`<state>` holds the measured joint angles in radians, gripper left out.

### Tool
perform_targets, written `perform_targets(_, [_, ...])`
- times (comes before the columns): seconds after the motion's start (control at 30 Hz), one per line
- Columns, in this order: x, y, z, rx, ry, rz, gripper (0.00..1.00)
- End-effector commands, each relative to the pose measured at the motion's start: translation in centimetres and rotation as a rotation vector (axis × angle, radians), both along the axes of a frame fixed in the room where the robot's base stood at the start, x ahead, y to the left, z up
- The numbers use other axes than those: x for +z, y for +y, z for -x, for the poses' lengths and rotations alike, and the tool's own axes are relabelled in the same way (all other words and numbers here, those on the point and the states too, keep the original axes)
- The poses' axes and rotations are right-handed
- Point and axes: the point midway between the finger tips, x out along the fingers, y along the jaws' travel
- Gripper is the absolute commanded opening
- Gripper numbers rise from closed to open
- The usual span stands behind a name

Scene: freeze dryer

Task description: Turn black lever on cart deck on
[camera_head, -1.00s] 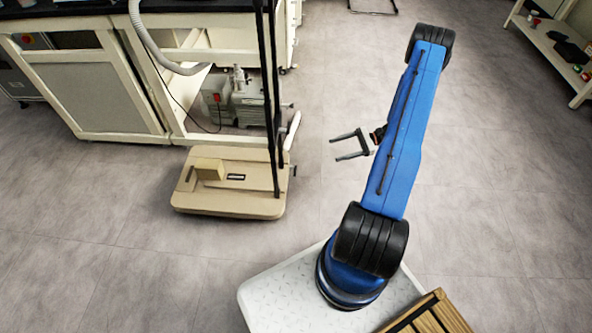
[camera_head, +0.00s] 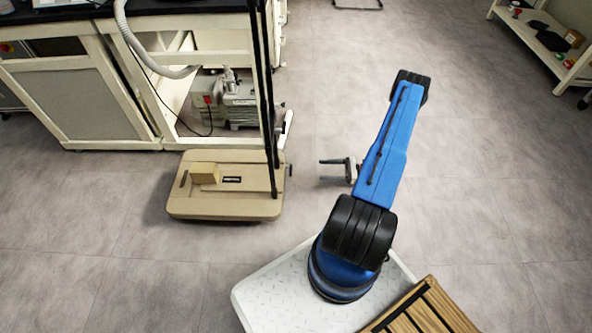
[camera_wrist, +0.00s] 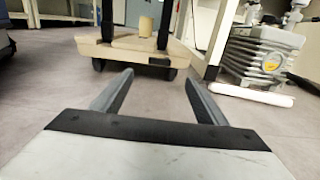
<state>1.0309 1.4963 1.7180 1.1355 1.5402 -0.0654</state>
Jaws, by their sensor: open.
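The beige cart deck (camera_head: 228,208) is low on the floor left of my gripper in the head view. A small flat black piece (camera_head: 232,180) lies on it beside a tan block (camera_head: 204,173); I cannot tell whether this piece is the lever. My gripper (camera_head: 323,171) is open and empty, apart from the cart on its right, with fingers pointing towards it. The wrist view shows the spread fingers (camera_wrist: 158,88) and the cart's near edge (camera_wrist: 128,52) beyond them. No lever can be made out there.
Dark upright posts (camera_head: 268,100) rise from the cart's right side. Behind stands a cream bench frame (camera_head: 150,100) with a grey pump (camera_head: 236,103) under it, also at right in the wrist view (camera_wrist: 258,60). Floor between gripper and cart is clear. A shelf (camera_head: 540,45) is far right.

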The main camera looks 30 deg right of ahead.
Motion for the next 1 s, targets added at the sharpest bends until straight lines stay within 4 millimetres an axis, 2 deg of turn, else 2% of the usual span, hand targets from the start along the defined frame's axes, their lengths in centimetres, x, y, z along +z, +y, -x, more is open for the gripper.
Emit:
perform_targets(0.6, [0.0,9.1,-6.1,0.003,0.0,0.0,0.67])
perform_targets(0.8, [0.0,11.1,-7.5,0.002,0.0,0.0,0.67])
perform_targets(1.0, [0.0,11.9,-8.0,0.001,-0.001,0.001,0.67])
